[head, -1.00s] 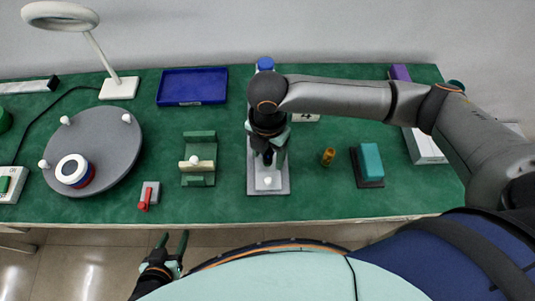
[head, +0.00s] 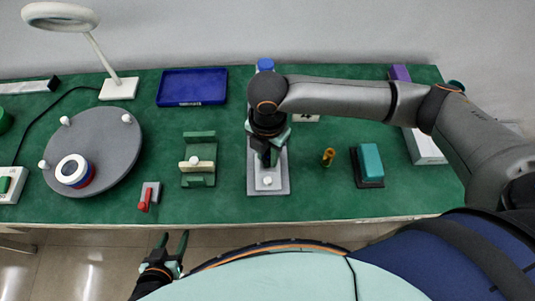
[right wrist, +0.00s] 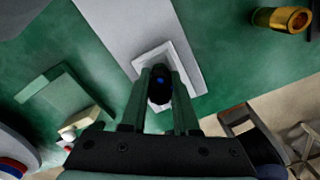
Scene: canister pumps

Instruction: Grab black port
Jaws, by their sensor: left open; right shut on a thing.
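The black port (right wrist: 160,84) is a dark round piece with a small blue spot on its end, in the right wrist view. My right gripper (right wrist: 158,78) is shut on it, one green finger on each side. In the head view my right gripper (head: 272,155) is over the grey plate (head: 253,180), and the arm and hand hide most of the port. Whether the port touches the plate cannot be told. My left gripper (head: 172,240) is open and empty, in front of the table's front edge.
A green stand (head: 198,178) and a grey block with a red lever (head: 147,197) are left of the plate. A brass piece (head: 329,157) and a teal block (head: 371,160) are on the right. A grey turntable (head: 118,150) and blue tray (head: 192,88) are further left.

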